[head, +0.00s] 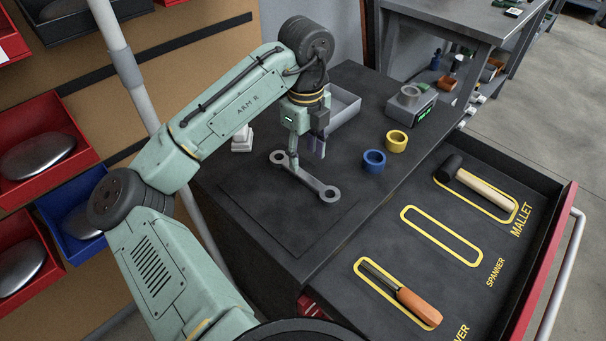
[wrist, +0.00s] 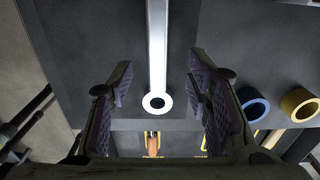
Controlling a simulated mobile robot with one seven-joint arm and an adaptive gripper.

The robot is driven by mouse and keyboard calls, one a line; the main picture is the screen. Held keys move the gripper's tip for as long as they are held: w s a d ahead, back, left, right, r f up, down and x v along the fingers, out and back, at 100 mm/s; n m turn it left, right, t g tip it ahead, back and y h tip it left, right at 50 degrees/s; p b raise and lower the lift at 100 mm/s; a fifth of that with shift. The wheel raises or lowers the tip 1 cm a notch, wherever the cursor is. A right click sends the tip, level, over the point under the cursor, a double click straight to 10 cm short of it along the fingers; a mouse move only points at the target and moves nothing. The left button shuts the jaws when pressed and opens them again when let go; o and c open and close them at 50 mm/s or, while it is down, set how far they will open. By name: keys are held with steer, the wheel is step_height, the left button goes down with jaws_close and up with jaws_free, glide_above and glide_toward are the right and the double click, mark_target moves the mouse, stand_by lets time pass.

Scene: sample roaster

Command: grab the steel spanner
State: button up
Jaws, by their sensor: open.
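The steel spanner (head: 309,180) is a grey bar with a ring at each end, lying on the dark bench top. In the wrist view the spanner (wrist: 157,45) runs up the middle of the picture, its near ring low between the fingers. My gripper (head: 306,153) is above the spanner, pointing down, and hides part of its shaft. In the wrist view my gripper (wrist: 159,80) is open, with one finger on each side of the spanner and a gap to both. How far the fingertips are above the bench is hard to tell.
A blue ring (head: 373,161) and a yellow ring (head: 396,141) stand right of the spanner. Behind are a grey tray (head: 343,108) and a scale (head: 411,101). The open drawer (head: 450,262) holds a mallet (head: 479,188), a screwdriver (head: 416,307) and an empty outline marked SPANNER.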

mark_target(302, 173)
steer(key=shift+w+a+f+p, duration=0.1)
steer(key=shift+a+f+p, duration=0.15)
steer(key=shift+f, duration=1.1)
steer(key=shift+a+f+p, duration=0.1)
steer(key=shift+f+p, duration=0.2)
steer(key=shift+f, duration=1.05)
steer(key=shift+c, duration=0.4)
jaws_close()
